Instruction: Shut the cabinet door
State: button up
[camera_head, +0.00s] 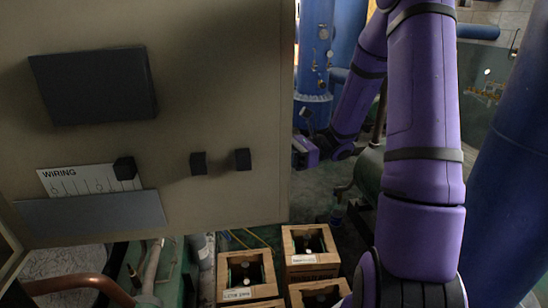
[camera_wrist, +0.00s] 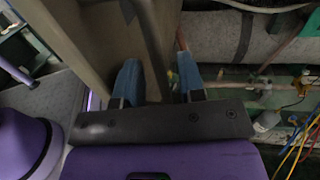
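The cabinet door (camera_head: 215,90) stands open, a large beige panel filling the left of the head view. Its face carries a black box, a WIRING label, a grey pocket and small black knobs. My arm comes down the right side, and its wrist end is just beyond the door's right edge; the fingers are hidden there. In the wrist view, my gripper (camera_wrist: 158,75) has its two blue fingers apart. A dark upright bar (camera_wrist: 152,45) runs between them, next to the beige door panel (camera_wrist: 90,40). I cannot tell whether either finger touches it.
Wooden crates (camera_head: 312,250) stand on the floor below the door. A copper pipe (camera_head: 75,285) is at the lower left. Blue columns (camera_head: 315,50) and a large blue pipe (camera_head: 510,170) stand behind and right. Colored cables (camera_wrist: 300,150) show in the wrist view.

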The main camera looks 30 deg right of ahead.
jog(key=shift+w+a, duration=0.1)
jog(key=shift+a, duration=0.4)
grip_shut()
